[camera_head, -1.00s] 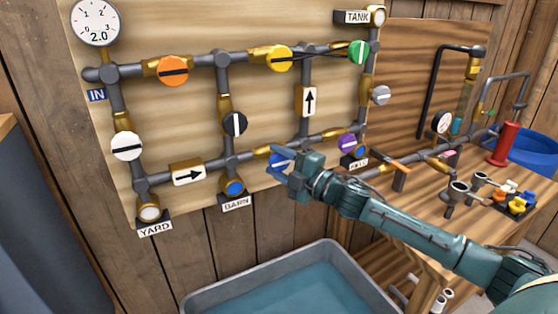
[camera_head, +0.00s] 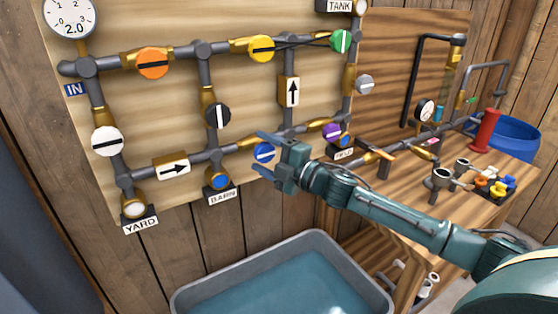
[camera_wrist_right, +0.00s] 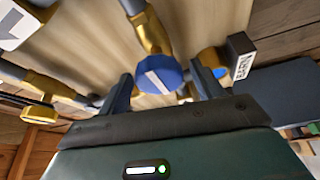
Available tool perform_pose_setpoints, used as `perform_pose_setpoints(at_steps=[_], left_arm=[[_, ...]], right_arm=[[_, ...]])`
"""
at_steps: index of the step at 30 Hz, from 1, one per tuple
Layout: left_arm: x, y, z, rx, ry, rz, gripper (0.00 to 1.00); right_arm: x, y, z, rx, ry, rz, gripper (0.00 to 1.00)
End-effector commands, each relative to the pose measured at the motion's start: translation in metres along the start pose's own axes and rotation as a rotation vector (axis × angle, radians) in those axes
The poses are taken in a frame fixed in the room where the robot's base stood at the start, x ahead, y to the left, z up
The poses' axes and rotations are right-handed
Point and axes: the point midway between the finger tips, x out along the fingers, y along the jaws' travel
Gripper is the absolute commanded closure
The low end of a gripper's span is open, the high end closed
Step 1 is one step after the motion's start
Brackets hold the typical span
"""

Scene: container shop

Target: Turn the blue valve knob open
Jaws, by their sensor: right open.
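The blue valve knob (camera_head: 264,153) sits on the lower pipe of the wall board, right of the BARN outlet. In the right wrist view the knob (camera_wrist_right: 158,77) is round with a pale stripe, slightly slanted, across its face. My right gripper (camera_head: 258,153) is open at the knob, one finger above it and one below in the head view. In the wrist view its fingers (camera_wrist_right: 163,89) stand either side of the knob; I cannot tell whether they touch it. My left gripper is not in view.
The board carries other knobs, including orange (camera_head: 153,63), yellow (camera_head: 261,48), green (camera_head: 340,41) and purple (camera_head: 331,131). A blue-capped BARN outlet (camera_head: 220,182) is close by. A grey water trough (camera_head: 180,299) stands below. A wooden workbench (camera_head: 405,213) is at right.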

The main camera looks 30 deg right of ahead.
Motion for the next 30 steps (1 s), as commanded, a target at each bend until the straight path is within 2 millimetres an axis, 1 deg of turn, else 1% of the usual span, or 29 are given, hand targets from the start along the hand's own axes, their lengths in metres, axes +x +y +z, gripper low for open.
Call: perform_pose_setpoints(at_steps=[3, 12, 18, 24, 30], left_arm=[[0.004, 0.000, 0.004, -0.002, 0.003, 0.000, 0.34], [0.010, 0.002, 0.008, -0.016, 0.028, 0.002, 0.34], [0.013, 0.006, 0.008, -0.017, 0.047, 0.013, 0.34], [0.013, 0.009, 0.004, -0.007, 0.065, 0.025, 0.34], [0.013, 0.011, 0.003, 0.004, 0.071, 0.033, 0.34]], right_arm=[[-0.016, -0.004, 0.001, -0.001, -0.001, -0.004, 0.34], [-0.070, -0.006, 0.001, 0.000, -0.001, -0.005, 0.34], [-0.097, -0.005, 0.001, 0.001, -0.001, -0.005, 0.34], [-0.116, -0.003, 0.001, 0.001, -0.002, -0.003, 0.34], [-0.126, -0.001, 0.000, 0.000, 0.000, -0.002, 0.34]])
